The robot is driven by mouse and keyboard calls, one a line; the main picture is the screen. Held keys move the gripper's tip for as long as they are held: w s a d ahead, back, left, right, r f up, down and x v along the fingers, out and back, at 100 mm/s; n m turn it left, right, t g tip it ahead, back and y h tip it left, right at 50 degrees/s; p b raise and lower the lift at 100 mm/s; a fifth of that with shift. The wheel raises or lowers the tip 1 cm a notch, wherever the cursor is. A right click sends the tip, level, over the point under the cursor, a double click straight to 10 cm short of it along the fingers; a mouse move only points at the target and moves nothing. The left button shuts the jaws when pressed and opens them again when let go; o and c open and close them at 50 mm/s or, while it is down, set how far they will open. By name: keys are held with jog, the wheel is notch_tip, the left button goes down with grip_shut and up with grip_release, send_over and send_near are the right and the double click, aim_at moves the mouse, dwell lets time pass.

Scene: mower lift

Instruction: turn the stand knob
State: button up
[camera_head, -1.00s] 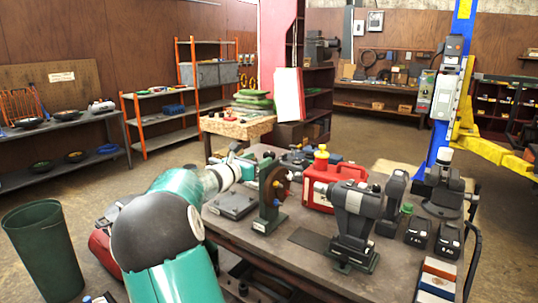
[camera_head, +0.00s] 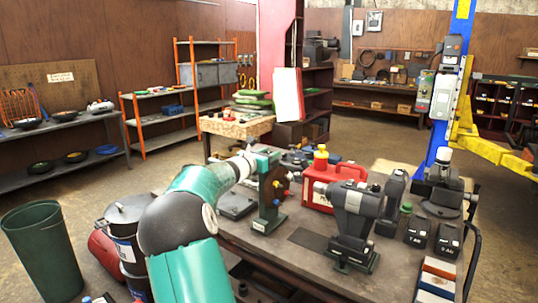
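A dark green stand (camera_head: 268,221) stands on the workbench left of the red can. A dark round part is on its upper half, partly covered by my arm.
The workbench (camera_head: 305,262) also carries a red can (camera_head: 321,188), a grey-black bench machine (camera_head: 353,222), black battery-like blocks (camera_head: 418,232) and small boxes (camera_head: 437,277). A green bin (camera_head: 42,252) and a dark lidded bucket (camera_head: 126,238) stand on the floor at left.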

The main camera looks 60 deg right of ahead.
jog(key=shift+m+g, duration=0.5)
jog(key=shift+g, duration=0.2)
jog(key=m+g+y, duration=0.2)
jog(key=g, duration=0.2)
jog(key=shift+w+m, duration=0.1)
jog(key=shift+m, duration=0.3)
jog(key=shift+m+g+y, duration=1.5)
jog(key=shift+m+g, duration=0.1)
jog(key=shift+g, duration=0.5)
jog(key=shift+m+g+y, duration=0.9)
jog(key=shift+y, duration=0.2)
jog(key=o, duration=1)
jog(key=shift+c, duration=0.2)
